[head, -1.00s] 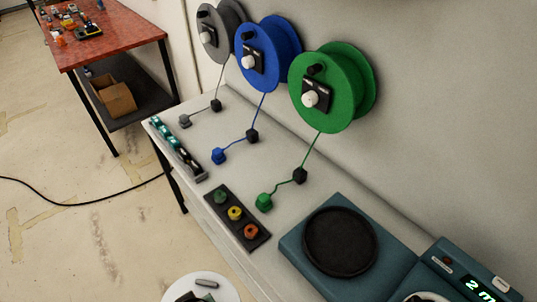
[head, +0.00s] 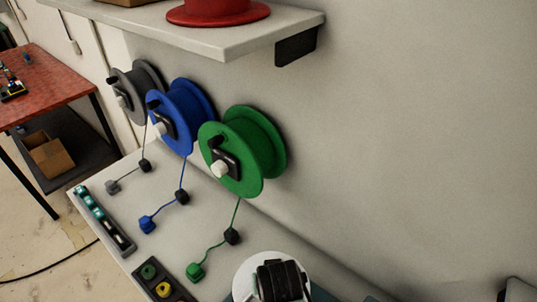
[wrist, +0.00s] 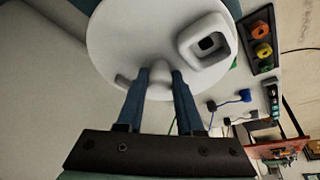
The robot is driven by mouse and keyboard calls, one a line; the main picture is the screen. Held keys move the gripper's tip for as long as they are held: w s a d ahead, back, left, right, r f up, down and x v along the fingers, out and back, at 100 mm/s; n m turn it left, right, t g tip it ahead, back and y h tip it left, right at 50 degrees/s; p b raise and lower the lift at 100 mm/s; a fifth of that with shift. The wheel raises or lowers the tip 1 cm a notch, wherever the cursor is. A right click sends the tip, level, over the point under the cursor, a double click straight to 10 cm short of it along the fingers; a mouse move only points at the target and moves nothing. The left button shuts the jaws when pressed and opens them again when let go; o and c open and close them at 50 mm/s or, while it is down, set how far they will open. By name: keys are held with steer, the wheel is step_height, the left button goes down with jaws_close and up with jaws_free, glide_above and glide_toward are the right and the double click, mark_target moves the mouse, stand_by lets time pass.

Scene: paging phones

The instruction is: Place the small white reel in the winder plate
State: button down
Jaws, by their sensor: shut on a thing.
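The small white reel (head: 243,277) is at the bottom of the head view. In the wrist view its round white flange (wrist: 115,45) faces the camera, with a raised square hub that has a dark square hole. My gripper (wrist: 158,78) is shut on a small white part sticking up near the reel's edge. In the head view the dark gripper body covers much of the reel. A teal device (head: 322,293) shows only as a sliver behind the reel. The winder plate cannot be made out now.
Grey (head: 136,92), blue (head: 180,115) and green (head: 240,150) reels hang on the wall, cables running to the bench. A shelf (head: 210,38) with a red reel (head: 218,10) juts out above. A dark tray of coloured pieces (head: 157,283) and a slim rack (head: 103,220) lie on the bench.

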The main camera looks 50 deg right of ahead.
step_height(320, 180, down, 8)
steer(key=shift+r+p, duration=0.1)
steer(key=shift+p, duration=0.4)
steer(key=c, duration=1)
jaws_free()
steer(key=shift+f, duration=0.25)
steer(key=o, duration=0.5)
steer(key=shift+c, duration=0.2)
steer(key=v, duration=1.2)
steer(key=shift+r+b, duration=0.2)
steer(key=shift+b, duration=0.2)
